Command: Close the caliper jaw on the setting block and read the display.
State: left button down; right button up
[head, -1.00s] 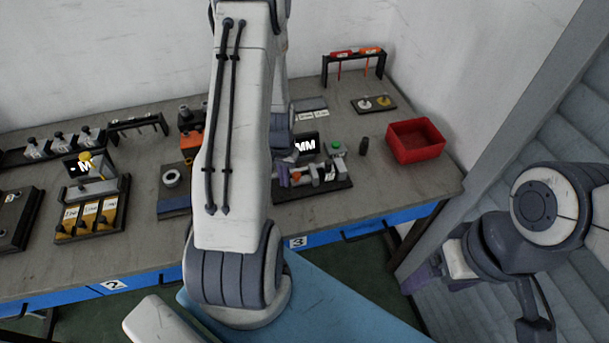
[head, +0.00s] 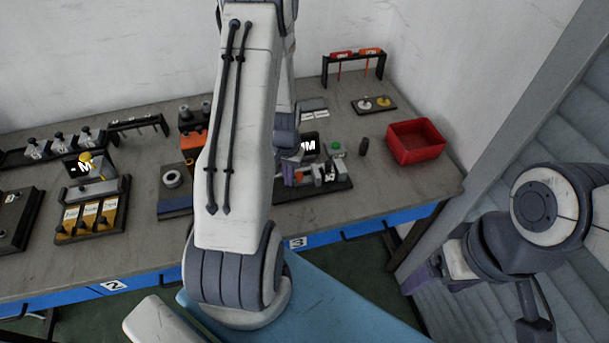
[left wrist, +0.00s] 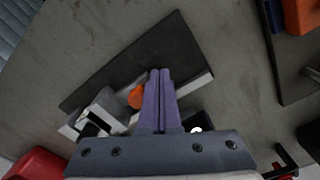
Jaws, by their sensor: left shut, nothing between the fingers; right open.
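The caliper station stands on a black base plate (head: 338,186) on the bench; its plate also shows in the left wrist view (left wrist: 185,48). It has an orange part (left wrist: 136,96), pale blocks (left wrist: 103,112) and a dark display (head: 311,145) with white letters, partly covered by my left arm. No reading can be made out. A green button (head: 336,146) is beside the display. My left gripper (left wrist: 158,72) is shut and empty, its purple fingers together over the station beside the orange part; I cannot tell whether they touch it. My right gripper (head: 418,278) is open, off the bench at the right.
A red bin (head: 415,141) stands right of the station, with a small dark cylinder (head: 363,147) between them. A rack with red and orange tools (head: 354,60) is at the back. Other stations (head: 93,218) fill the left of the bench. The front right bench top is clear.

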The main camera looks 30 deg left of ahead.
pick_arm(q)
jog(key=shift+w+d, duration=0.8)
jog(key=shift+w, duration=0.25)
dwell(0.9)
jog(key=shift+s+a, duration=0.1)
jog(key=shift+s+a, duration=0.3)
jog(key=shift+s, duration=0.1)
notch_tip(320, 180, up, 8)
jog(key=p, duration=0.7)
dwell(0.3)
